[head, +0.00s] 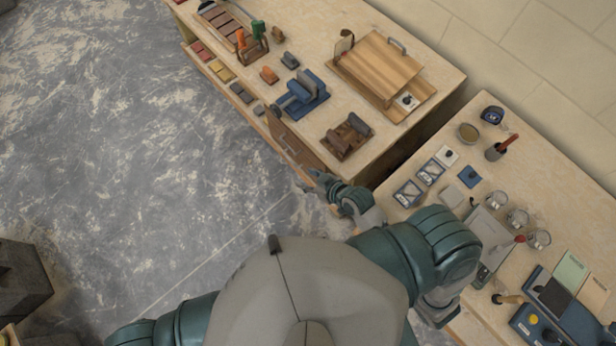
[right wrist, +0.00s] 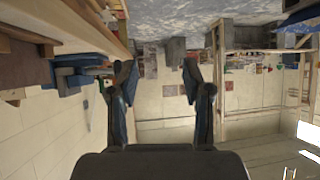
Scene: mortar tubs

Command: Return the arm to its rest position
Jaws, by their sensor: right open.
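My right gripper (head: 316,184) is open and empty. In the head view it is beside the front edge of the upper workbench, near that bench's lower corner, and appears to be over the floor. The right wrist view shows its two fingers (right wrist: 160,82) spread apart with nothing between them. My right arm (head: 405,255) is bent, with its elbow beside the right-hand bench. Only the upper part of my left arm (head: 165,328) shows at the bottom edge. My left gripper is out of view.
The upper workbench (head: 440,78) carries a wooden board (head: 377,65), a blue vise-like tool (head: 300,92) and small blocks. The right-hand bench (head: 575,200) holds several jars, cards and a brush pot (head: 496,151). A narrow gap separates the benches.

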